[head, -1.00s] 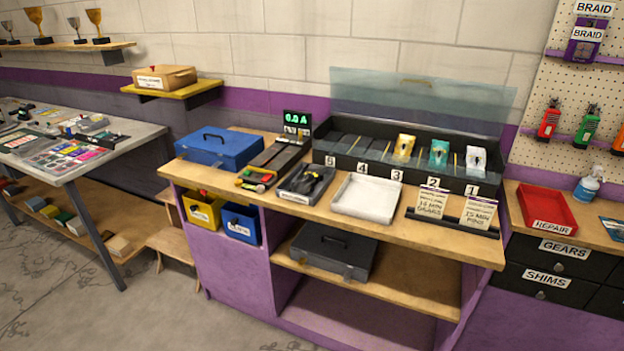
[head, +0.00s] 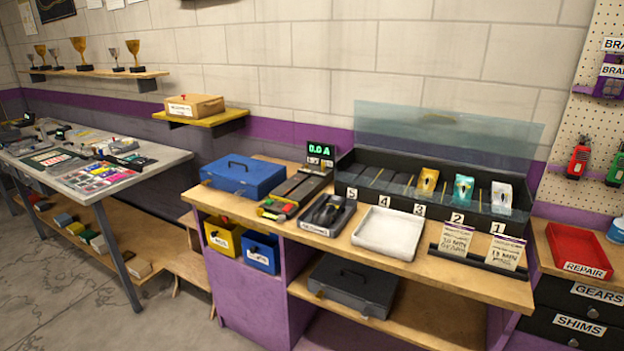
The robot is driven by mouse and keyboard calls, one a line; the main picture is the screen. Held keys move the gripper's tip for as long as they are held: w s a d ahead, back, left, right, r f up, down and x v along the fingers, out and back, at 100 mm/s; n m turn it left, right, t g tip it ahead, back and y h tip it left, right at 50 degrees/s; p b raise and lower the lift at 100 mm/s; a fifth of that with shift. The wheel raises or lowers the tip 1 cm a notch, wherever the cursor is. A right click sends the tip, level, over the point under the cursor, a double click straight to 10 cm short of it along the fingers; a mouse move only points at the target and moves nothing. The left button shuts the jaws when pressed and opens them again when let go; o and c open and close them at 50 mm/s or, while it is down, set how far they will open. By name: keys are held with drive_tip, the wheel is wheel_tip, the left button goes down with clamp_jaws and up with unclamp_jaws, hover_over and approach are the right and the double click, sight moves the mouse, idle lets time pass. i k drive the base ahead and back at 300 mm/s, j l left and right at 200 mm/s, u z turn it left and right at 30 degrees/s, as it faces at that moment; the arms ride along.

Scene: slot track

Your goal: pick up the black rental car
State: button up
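A small black object, possibly the black rental car (head: 328,212), lies in a dark labelled tray (head: 312,229) on the wooden counter. Its shape is too small to be sure of, and the label is hard to read. Behind it stands a black slotted case with numbered slots (head: 400,177) and a raised clear lid. Gold (head: 428,181), teal (head: 463,189) and white (head: 501,197) items stand in its slots at the right. The slots at the left look dark, and I cannot tell whether anything black is in them. My gripper is not in view.
An empty white tray (head: 389,233) and two cards (head: 456,240) are right of the dark tray. A strip device with a green display (head: 320,151) and a blue box (head: 242,176) are left. A grey case (head: 352,286) lies on the shelf below. Floor at left front is clear.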

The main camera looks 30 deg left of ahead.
sight(333, 207)
drive_tip(key=i+j+u, duration=0.25)
drive_tip(key=i+j, duration=0.75)
drive_tip(key=j, duration=0.25)
drive_tip(key=i+j+u, duration=0.3)
drive_tip(key=i+j, duration=0.75)
